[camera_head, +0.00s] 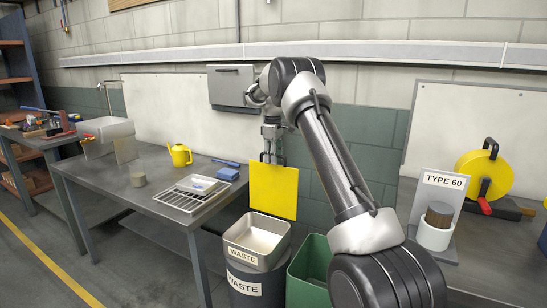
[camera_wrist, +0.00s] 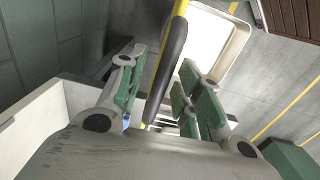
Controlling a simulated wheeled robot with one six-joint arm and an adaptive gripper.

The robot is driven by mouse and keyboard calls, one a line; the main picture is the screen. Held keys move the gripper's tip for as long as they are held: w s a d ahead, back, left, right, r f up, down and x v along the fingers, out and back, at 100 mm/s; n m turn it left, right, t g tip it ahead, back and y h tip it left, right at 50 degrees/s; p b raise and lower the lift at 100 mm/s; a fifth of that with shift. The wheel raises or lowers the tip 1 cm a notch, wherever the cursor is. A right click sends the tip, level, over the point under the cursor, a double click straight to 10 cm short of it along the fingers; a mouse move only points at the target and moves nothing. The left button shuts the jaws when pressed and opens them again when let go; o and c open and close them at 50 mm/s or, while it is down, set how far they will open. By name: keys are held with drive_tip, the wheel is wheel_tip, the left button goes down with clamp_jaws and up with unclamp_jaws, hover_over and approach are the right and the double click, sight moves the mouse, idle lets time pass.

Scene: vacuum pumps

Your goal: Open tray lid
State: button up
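The tray (camera_head: 258,258) is a metallic box marked WASTE, standing on a round waste bin. Its yellow lid (camera_head: 273,190) stands upright at the tray's back edge. The tray's pale inside shows in the wrist view (camera_wrist: 218,42), where the lid (camera_wrist: 163,52) is seen nearly edge-on. A black handle (camera_wrist: 168,60) runs along the lid. My gripper (camera_head: 272,158) points down at the lid's top. In the wrist view its green-padded fingers (camera_wrist: 163,82) are apart, one on each side of the handle, with a gap on the left. Contact on the right is unclear.
A green bin (camera_head: 310,270) stands right of the tray. The right table (camera_head: 500,250) carries a TYPE 60 stand (camera_head: 440,195) and a yellow reel (camera_head: 478,175). A grey wall box (camera_head: 230,87) hangs behind.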

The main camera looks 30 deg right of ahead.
wheel_tip(320, 180, up, 12)
drive_tip(key=shift+a, duration=0.15)
idle(0.3)
drive_tip(key=shift+s, duration=0.15)
